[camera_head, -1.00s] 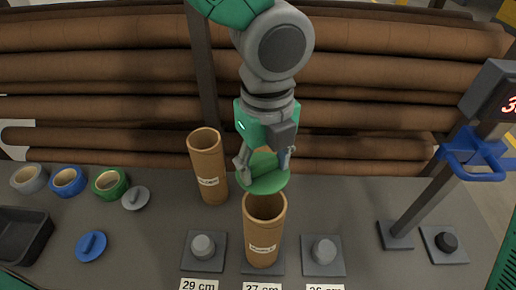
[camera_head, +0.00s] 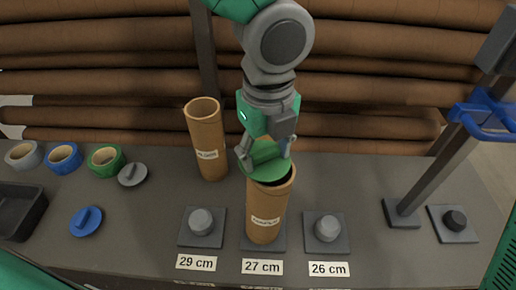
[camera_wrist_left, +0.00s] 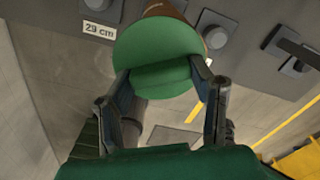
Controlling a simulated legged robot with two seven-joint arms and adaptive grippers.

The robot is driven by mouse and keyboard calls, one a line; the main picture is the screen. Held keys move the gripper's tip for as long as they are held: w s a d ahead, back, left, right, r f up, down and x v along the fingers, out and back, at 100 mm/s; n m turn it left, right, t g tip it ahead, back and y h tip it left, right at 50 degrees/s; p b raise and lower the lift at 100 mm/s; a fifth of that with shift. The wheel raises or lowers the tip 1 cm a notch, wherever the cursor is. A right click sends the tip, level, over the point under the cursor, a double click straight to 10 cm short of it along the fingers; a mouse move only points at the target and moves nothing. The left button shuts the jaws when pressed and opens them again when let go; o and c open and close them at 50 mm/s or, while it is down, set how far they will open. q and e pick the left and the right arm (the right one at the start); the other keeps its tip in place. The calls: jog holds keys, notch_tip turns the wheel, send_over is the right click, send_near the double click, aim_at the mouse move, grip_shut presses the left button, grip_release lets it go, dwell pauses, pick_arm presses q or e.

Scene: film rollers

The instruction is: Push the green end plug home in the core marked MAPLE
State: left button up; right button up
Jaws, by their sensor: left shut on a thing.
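The green end plug (camera_head: 268,171) is a round disc with a raised grip. My left gripper (camera_head: 266,149) is shut on it. The plug is over the mouth of a brown cardboard core (camera_head: 263,219) standing upright at the 27 cm place. It covers much of the mouth, and a dark gap shows at the right; I cannot tell whether it touches the rim. This core's label is too blurred to read surely. In the left wrist view the plug (camera_wrist_left: 155,50) sits between the fingers and hides most of the core. My right gripper is not in view.
Another labelled core (camera_head: 207,145) stands behind, to the left. Posts on plates at 29 cm (camera_head: 201,222) and 26 cm (camera_head: 327,228) flank the front core. A blue plug (camera_head: 86,220), grey plug (camera_head: 132,174), tape rolls (camera_head: 64,158) and black tray (camera_head: 18,210) lie left. A stand (camera_head: 440,165) rises right.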

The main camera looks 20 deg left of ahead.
aim_at(280, 166)
pick_arm(q)
jog(key=shift+s+d+f, duration=0.45)
jog(key=shift+f, duration=0.1)
jog(key=shift+o, duration=0.4)
jog(key=shift+w+a+f, duration=0.1)
jog(key=shift+w+a, duration=0.05)
jog(key=shift+a, duration=0.15)
jog(key=shift+a+f, duration=0.15)
jog(key=shift+a, duration=0.2)
jog(key=shift+o, duration=0.7)
jog(key=shift+d+f, duration=0.1)
jog(key=shift+d, duration=0.9)
jog(key=shift+w+d+f, duration=0.2)
jog(key=shift+w+d, duration=0.05)
jog(key=shift+d, duration=0.1)
grip_shut()
jog(key=shift+s+a, duration=0.1)
jog(key=shift+a, duration=0.6)
jog(key=shift+d+r+p, duration=0.3)
jog(key=shift+d+p, duration=0.2)
jog(key=shift+d, duration=0.35)
jog(key=shift+r+p, duration=0.25)
jog(key=shift+p, duration=0.15)
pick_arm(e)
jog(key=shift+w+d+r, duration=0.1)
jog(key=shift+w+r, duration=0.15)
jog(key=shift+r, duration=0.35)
